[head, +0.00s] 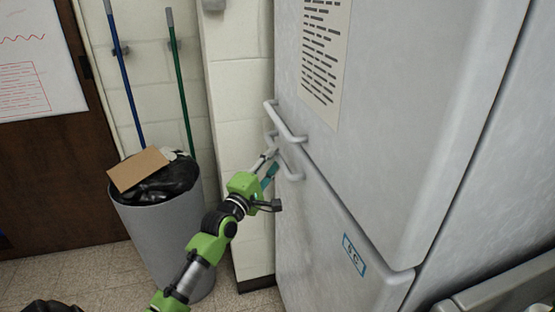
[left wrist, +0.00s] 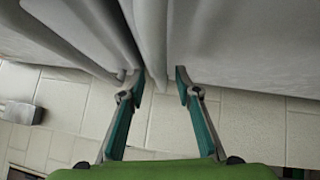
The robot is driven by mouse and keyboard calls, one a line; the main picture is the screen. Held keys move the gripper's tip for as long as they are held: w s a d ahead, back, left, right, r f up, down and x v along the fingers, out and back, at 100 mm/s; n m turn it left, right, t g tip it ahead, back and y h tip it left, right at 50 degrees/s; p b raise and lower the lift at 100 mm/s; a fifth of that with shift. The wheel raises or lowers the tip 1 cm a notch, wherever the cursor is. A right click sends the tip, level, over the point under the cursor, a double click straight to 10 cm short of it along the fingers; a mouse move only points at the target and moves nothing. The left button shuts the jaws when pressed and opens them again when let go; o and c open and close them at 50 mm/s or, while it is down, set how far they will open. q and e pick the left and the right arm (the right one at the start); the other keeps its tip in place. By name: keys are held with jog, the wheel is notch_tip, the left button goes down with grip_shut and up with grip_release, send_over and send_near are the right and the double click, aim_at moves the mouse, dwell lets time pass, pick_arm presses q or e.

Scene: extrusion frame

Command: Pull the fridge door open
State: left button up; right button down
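The fridge is light grey, with a large upper door (head: 400,120) and a lower door (head: 325,235). Both appear closed. The upper door's bar handle (head: 287,124) is at its left edge, and the lower door's handle (head: 290,172) is just below it. My left gripper (head: 270,158) is at the handles, close to the lower one; whether it touches is unclear. In the left wrist view its two teal-padded fingers (left wrist: 157,76) are apart, with grey bar-like parts of the fridge front between and beyond the tips. My right gripper is not in view.
A grey trash bin (head: 165,225) with a black bag and cardboard (head: 138,169) stands left of my left arm. Blue (head: 124,75) and green (head: 181,85) poles lean on the wall behind it. Tiled floor shows in front of the bin.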

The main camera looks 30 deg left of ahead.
aim_at(277, 155)
pick_arm(q)
jog(key=shift+w+a+r+b, duration=0.15)
jog(key=shift+w+b, duration=0.3)
jog(key=shift+w, duration=1.1)
grip_shut()
jog(key=shift+s, duration=0.1)
